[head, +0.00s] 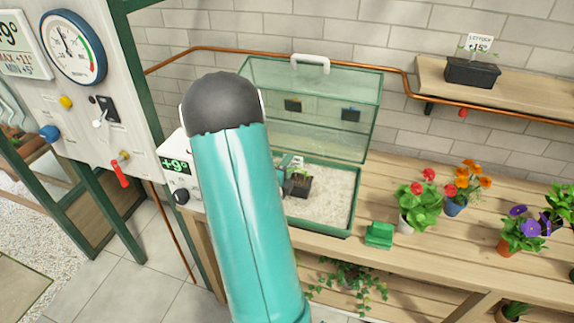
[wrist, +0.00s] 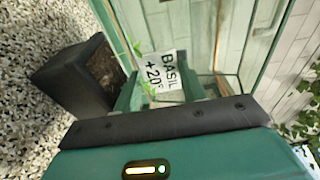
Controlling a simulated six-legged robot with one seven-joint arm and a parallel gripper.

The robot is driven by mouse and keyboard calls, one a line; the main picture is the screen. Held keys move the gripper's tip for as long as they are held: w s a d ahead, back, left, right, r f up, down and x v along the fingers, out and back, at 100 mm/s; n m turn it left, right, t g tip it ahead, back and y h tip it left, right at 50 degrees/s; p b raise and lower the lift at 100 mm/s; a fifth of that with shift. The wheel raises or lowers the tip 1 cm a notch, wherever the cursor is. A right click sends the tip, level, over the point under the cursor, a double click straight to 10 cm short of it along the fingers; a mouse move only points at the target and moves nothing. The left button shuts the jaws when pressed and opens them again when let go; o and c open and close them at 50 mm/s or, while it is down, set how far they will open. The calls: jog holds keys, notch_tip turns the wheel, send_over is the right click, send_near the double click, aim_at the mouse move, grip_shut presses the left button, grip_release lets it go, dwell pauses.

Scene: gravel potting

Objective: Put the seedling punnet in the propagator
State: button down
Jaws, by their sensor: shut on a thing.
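The seedling punnet (head: 300,186) is small and black, with soil, green leaves and a white label. In the wrist view the punnet (wrist: 72,88) lies left of the fingers, and its label (wrist: 163,72) reads BASIL +20°. The propagator (head: 352,203) is a green-framed glass box with pale gravel inside; its clear lid (head: 335,85) is raised. My gripper (head: 286,183) is inside the box at the punnet's left side, shut on it. Its green fingers (wrist: 160,88) show in the wrist view, but the exact contact is hidden. I cannot tell whether the punnet touches the gravel.
My arm covers the box's left part. A thermostat (head: 180,172) reading +9° stands at the left. A green block (head: 379,235) and flowerpots (head: 420,207) stand on the wooden bench to the right. A shelf above holds a black punnet (head: 472,72) labelled lettuce +15°.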

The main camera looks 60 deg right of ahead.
jog(key=shift+s+a, duration=0.1)
jog(key=shift+s, duration=0.1)
jog(key=shift+w+f, duration=0.1)
jog(key=c, duration=0.8)
grip_release()
